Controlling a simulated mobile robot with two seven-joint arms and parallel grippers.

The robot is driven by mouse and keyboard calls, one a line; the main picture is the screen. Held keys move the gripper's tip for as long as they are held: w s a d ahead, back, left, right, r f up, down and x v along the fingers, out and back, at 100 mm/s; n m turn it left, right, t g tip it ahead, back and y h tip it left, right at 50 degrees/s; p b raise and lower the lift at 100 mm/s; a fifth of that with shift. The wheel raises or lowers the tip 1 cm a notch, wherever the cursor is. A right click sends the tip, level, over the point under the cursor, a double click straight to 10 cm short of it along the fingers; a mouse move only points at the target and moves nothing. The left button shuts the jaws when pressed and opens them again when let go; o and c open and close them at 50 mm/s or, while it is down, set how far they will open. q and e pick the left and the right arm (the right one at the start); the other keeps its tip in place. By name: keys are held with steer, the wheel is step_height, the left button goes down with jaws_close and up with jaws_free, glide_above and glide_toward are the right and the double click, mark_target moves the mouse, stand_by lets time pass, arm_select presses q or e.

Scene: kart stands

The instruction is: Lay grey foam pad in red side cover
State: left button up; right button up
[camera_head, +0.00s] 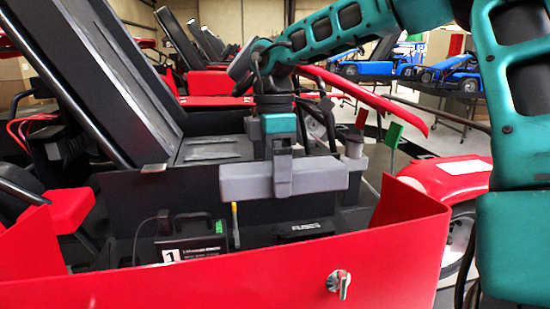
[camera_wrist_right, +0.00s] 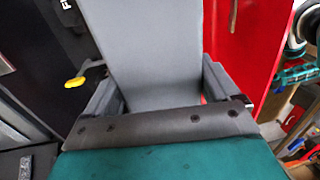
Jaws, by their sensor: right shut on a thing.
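The grey foam pad (camera_head: 325,177) is a long flat block held level above the open space behind the red side cover. My right gripper (camera_head: 282,180) comes down from above and is shut across the pad's middle. In the right wrist view the pad (camera_wrist_right: 152,50) fills the centre between the two fingers of the right gripper (camera_wrist_right: 157,95). The red side cover (camera_head: 240,275) runs across the front of the head view, and a red wall shows beside the pad in the wrist view. The pad appears apart from the cover. My left gripper is not in view.
Behind the cover sit a black box marked 1 (camera_head: 190,243) and another black box (camera_head: 303,231). A black seat (camera_head: 115,75) stands behind. A yellow handle (camera_wrist_right: 75,83) shows left of the pad.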

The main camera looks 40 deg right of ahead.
steer(key=f+b, duration=0.1)
steer(key=f, duration=0.5)
steer(key=s+a+f+b, duration=0.1)
steer(key=f+b, duration=0.1)
steer(key=f, duration=0.5)
steer(key=s+f+b, duration=0.1)
steer(key=f+b, duration=0.1)
steer(key=f, duration=0.4)
steer(key=shift+s+a+f, duration=0.15)
steer(key=shift+a+f, duration=0.05)
step_height(320, 180, down, 2)
steer(key=b, duration=0.3)
steer(key=shift+s+a+f+b, duration=0.1)
steer(key=shift+f+b, duration=0.55)
steer(key=shift+b, duration=0.1)
steer(key=shift+s+f+b, duration=0.15)
steer(key=shift+f+b, duration=0.25)
steer(key=shift+b, duration=0.1)
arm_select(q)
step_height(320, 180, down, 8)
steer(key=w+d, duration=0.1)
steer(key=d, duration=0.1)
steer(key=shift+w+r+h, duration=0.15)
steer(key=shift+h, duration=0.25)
